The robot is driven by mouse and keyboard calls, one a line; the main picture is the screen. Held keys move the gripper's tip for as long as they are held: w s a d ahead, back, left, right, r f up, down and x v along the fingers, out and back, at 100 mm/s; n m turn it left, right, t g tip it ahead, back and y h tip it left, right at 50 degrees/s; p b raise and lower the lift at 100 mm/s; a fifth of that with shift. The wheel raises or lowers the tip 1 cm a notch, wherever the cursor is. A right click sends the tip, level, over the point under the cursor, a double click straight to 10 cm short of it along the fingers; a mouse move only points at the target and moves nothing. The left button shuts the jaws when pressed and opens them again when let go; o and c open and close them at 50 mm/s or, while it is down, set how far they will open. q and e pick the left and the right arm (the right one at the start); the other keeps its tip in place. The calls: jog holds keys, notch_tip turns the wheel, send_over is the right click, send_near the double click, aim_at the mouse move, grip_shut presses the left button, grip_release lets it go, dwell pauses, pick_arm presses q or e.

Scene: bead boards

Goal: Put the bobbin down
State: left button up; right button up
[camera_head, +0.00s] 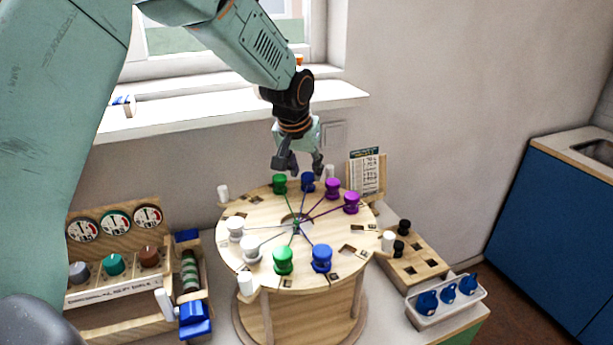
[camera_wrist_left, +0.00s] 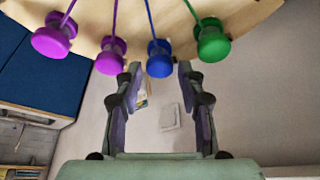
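My left gripper (camera_head: 300,168) hangs above the far rim of the round wooden board (camera_head: 262,213). Its fingers are apart, with nothing gripped. In the left wrist view the far blue bobbin (camera_wrist_left: 159,62) shows between and just past the open fingertips (camera_wrist_left: 158,68), with a gap on each side. That blue bobbin (camera_head: 308,183) sits at the board's far edge, its thread running to the centre. A green bobbin (camera_head: 279,184) is left of it; two purple bobbins (camera_head: 333,189) (camera_head: 351,203) are right. White (camera_head: 250,248), green (camera_head: 283,262) and blue (camera_head: 321,259) bobbins sit at the near side. My right gripper is out of view.
White pegs (camera_head: 223,193) stand around the rim. A pattern card (camera_head: 366,172) stands behind the board. A gauge panel (camera_head: 115,223) is at left. A wooden block with black pegs (camera_head: 400,250) and a white tray with blue items (camera_head: 447,300) are at right.

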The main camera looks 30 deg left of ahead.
pick_arm(q)
jog(key=v, duration=0.9)
jog(key=shift+s+a+r, duration=0.1)
jog(key=shift+s+r, duration=0.05)
jog(key=shift+s, duration=0.1)
jog(key=shift+w, duration=0.2)
jog(key=shift+s, duration=0.15)
dwell(0.5)
dwell(0.3)
